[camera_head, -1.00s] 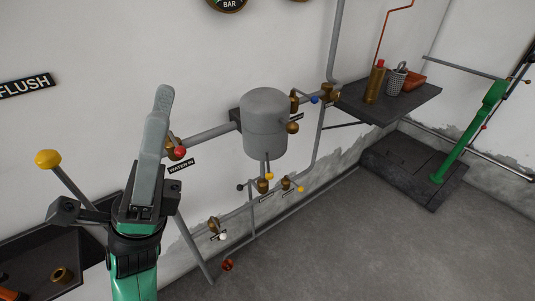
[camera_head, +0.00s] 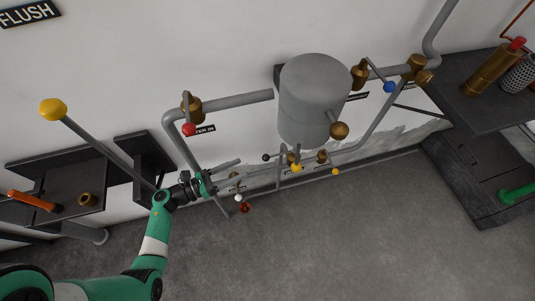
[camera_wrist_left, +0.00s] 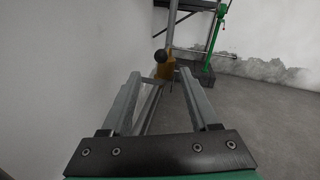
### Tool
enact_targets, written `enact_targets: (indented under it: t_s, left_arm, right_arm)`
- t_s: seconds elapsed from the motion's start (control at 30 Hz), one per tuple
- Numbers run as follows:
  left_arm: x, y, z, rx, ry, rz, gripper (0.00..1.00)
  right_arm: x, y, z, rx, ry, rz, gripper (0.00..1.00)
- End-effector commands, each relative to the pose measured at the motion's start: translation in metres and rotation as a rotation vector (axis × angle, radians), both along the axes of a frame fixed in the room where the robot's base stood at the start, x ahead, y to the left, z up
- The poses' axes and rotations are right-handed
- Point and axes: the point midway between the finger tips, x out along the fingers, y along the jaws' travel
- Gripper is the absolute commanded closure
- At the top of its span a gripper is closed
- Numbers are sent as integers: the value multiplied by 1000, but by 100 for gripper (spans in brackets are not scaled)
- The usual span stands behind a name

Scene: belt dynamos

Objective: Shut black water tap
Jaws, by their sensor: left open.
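The black water tap shows as a small black ball (camera_head: 266,157) on a thin lever below the grey tank in the head view. It also shows in the left wrist view as a black ball knob (camera_wrist_left: 160,56), just beyond the fingertips and near the middle. A yellow-brown valve part (camera_wrist_left: 166,70) is right behind it. My left gripper (camera_head: 226,172) is left of the black ball in the head view and apart from it. Its two fingers (camera_wrist_left: 154,84) are spread and empty in the wrist view. The tap's valve joint is partly hidden. My right gripper is not in view.
The grey tank (camera_head: 318,100) hangs on the wall above the low taps. Yellow-knobbed taps (camera_head: 296,167) sit close right of the black one. A red-knobbed tap (camera_head: 189,129) and a long yellow-knobbed lever (camera_head: 52,109) are to the left. The floor in front is clear.

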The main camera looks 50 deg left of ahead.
Motion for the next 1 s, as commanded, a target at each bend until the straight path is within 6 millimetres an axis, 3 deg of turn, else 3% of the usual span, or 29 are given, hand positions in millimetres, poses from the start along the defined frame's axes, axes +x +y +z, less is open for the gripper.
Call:
enact_targets:
  t_s: [0.43,0.6,0.83,0.87,1.0]
  left_arm:
    - [88,-26,-2,1,-3,-6,39]
    - [101,-30,0,-1,-1,-2,39]
    - [103,-30,1,0,-1,-2,39]
    - [103,-30,1,0,-1,-2,40]
    - [102,-30,1,0,-1,-2,66]
  right_arm:
    - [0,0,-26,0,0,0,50]
    - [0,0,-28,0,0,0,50]
    - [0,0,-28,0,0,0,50]
    - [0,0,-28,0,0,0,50]
    - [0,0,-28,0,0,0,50]
